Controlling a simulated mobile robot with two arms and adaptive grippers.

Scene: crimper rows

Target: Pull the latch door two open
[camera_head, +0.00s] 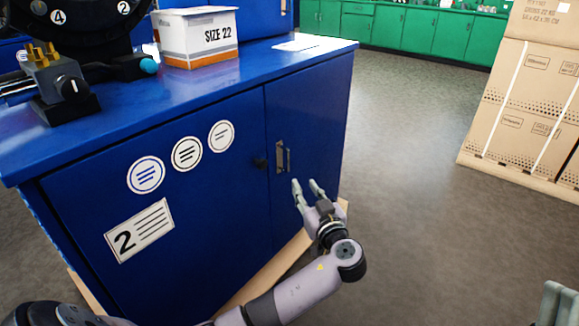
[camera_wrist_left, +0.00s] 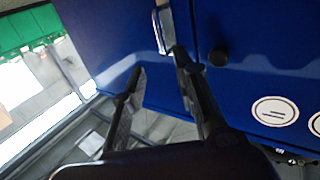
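The blue cabinet has a wide left door panel (camera_head: 110,190) with a "2" label (camera_head: 140,230) and a narrower right panel (camera_head: 312,110). Both look closed, with a thin seam between them. A metal handle (camera_head: 281,157) stands upright on the right panel near the seam; it also shows in the left wrist view (camera_wrist_left: 163,30). My left gripper (camera_head: 307,186) is open and empty, just below and right of the handle. My right gripper (camera_head: 557,304) barely shows at the bottom right corner.
On the cabinet top are a "SIZE 22" box (camera_head: 198,38), a dark numbered tool (camera_head: 75,20) and a small device with a knob (camera_head: 65,88). Stacked cartons (camera_head: 525,110) stand at the right. Green cabinets (camera_head: 400,30) line the back. Grey floor between is clear.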

